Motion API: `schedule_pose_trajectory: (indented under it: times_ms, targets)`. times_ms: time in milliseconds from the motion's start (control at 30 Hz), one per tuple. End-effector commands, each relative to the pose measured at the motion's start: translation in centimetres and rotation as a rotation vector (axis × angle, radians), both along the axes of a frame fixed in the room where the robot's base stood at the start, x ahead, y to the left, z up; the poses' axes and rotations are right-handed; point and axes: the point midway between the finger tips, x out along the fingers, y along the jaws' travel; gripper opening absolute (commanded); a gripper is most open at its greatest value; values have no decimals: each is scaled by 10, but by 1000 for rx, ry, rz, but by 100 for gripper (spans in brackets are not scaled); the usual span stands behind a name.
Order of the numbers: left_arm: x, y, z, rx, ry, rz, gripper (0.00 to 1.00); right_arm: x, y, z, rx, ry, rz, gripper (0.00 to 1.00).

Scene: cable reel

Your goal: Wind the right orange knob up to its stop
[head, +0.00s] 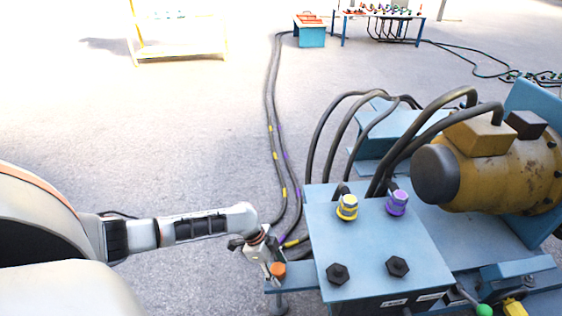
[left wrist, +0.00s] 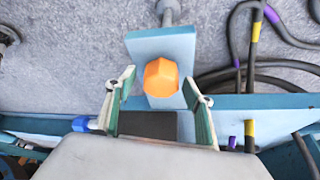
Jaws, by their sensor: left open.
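One orange knob (head: 278,268) shows in the head view, on a small blue bracket at the left edge of the blue machine. In the left wrist view the orange knob (left wrist: 161,77) sits on the light blue plate (left wrist: 160,46), with a grey threaded rod (left wrist: 168,10) beyond it. My left gripper (head: 267,259) is at the knob. In the left wrist view the left gripper (left wrist: 159,80) is open, with one finger on each side of the knob and visible gaps between. My right gripper is not in view.
The blue machine top (head: 350,245) carries a yellow connector (head: 347,207), a purple connector (head: 397,203) and dark bolts. Thick black cables (head: 272,120) run along the floor and onto the machine. A yellow motor (head: 490,165) stands at the right. Open floor lies to the left.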

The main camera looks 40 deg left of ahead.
Motion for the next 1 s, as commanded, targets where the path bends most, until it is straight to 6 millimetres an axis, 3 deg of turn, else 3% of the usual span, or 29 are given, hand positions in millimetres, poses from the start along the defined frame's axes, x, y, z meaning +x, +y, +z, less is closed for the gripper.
schedule_pose_trajectory:
  times_ms: [267,433,767,1000]
  targets:
    - [2,-1,0,0,-3,1,53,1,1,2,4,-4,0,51]
    - [2,-1,0,1,-3,1,15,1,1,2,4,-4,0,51]
    - [2,-1,1,0,-4,23,15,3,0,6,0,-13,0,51]
    - [5,-1,6,0,-10,133,15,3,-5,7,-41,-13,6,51]
